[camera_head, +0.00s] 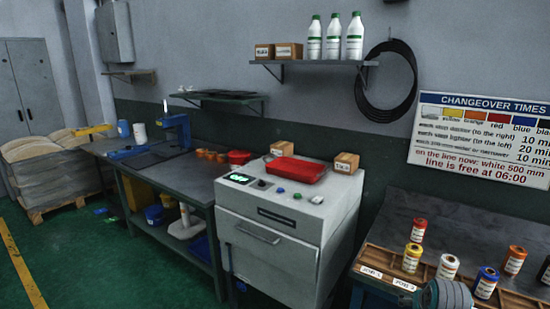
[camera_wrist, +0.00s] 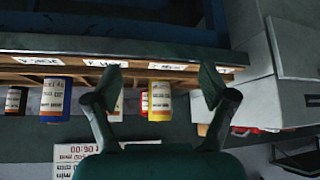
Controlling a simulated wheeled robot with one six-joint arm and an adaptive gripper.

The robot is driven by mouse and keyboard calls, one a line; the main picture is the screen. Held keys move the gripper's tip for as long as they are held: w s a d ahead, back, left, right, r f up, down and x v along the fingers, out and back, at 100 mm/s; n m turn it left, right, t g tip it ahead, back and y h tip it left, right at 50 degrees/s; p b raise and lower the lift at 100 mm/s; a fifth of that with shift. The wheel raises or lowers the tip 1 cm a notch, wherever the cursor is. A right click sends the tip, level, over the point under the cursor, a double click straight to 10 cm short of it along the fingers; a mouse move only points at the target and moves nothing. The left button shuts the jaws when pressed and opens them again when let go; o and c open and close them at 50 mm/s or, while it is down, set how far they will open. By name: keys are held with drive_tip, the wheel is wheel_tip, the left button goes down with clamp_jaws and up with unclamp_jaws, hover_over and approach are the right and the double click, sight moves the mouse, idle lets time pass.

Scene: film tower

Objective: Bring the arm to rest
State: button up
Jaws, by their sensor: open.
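My gripper (camera_wrist: 161,82) shows in the wrist view with its two fingers spread apart and nothing between them. The wrist view is upside down. Beyond the fingers is the wooden rack with a yellow-banded canister (camera_wrist: 160,97) and a blue one (camera_wrist: 55,98); the left finger partly covers another canister. I cannot tell the exact gap from the fingers to the rack. In the head view a grey rounded part of my arm (camera_head: 450,295) shows at the bottom edge, in front of the rack; the gripper's fingers do not show there.
The rack (camera_head: 386,263) on the right bench holds yellow, white and blue canisters; red (camera_head: 419,230) and orange (camera_head: 515,261) ones stand behind. The grey machine (camera_head: 270,240) with a red tray (camera_head: 295,170) stands left of it.

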drive_tip(key=s+a+f+n+t, duration=0.1)
drive_tip(key=s+a+f, duration=0.5)
drive_tip(key=s+f, duration=0.25)
drive_tip(key=s+a+f+t, duration=0.2)
drive_tip(key=s+a+f, duration=0.45)
drive_tip(key=s, duration=0.25)
drive_tip(key=s+a+n+t+y, duration=0.1)
drive_tip(key=s+a, duration=0.2)
drive_tip(key=s, duration=0.5)
drive_tip(key=s+a+t, duration=0.1)
drive_tip(key=s+a, duration=0.2)
drive_tip(key=s, duration=0.5)
drive_tip(key=s+a+r+n+t+y, duration=0.1)
drive_tip(key=s+a+r+t, duration=0.2)
drive_tip(key=s+r, duration=1.3)
drive_tip(key=s, duration=0.4)
drive_tip(key=shift+a+r+n, duration=0.25)
drive_tip(key=shift+a+n, duration=0.15)
